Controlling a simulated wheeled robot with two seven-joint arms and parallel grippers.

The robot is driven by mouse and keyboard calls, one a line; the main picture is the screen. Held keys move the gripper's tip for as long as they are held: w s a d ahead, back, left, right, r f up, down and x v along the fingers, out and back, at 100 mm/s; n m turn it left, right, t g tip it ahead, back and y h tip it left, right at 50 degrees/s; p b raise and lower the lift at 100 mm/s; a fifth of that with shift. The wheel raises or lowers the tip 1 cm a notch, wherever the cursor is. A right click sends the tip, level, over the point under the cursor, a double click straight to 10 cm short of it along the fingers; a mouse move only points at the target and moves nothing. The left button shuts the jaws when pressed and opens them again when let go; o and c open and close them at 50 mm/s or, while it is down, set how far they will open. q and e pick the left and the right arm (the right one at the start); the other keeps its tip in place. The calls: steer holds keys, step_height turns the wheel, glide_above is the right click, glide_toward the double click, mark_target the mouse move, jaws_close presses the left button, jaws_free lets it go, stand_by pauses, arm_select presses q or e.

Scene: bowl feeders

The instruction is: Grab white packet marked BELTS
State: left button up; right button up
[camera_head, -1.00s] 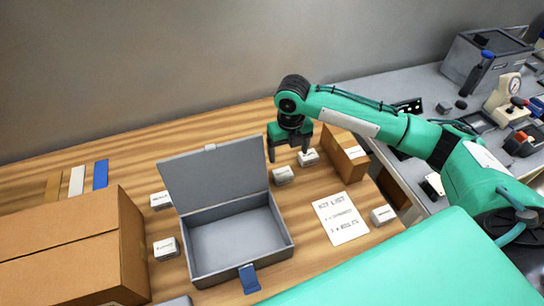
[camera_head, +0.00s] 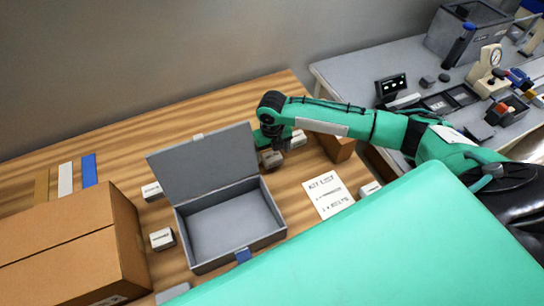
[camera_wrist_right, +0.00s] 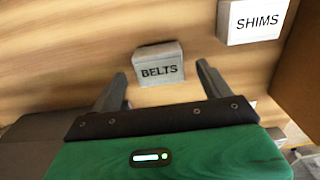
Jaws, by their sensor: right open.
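The white packet marked BELTS (camera_wrist_right: 159,64) lies on the wooden table, just ahead of and between the open fingers of my right gripper (camera_wrist_right: 160,86). Its label reads clearly in the right wrist view. In the head view the BELTS packet (camera_head: 271,160) is partly hidden by my right gripper (camera_head: 270,145), which is low beside the open box lid. My right gripper is open and empty; the packet does not appear gripped. My left gripper is not in view.
A packet marked SHIMS (camera_wrist_right: 252,20) lies to the right of BELTS. The open grey box (camera_head: 230,222) stands left, its lid (camera_head: 203,172) raised close to my right gripper. A brown carton (camera_head: 338,146) is on the right. A kit list (camera_head: 328,195) lies in front.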

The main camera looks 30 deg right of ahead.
mark_target(272, 156)
steer(key=shift+f, duration=1.5)
steer(key=c, duration=1.1)
steer(key=shift+r, duration=0.1)
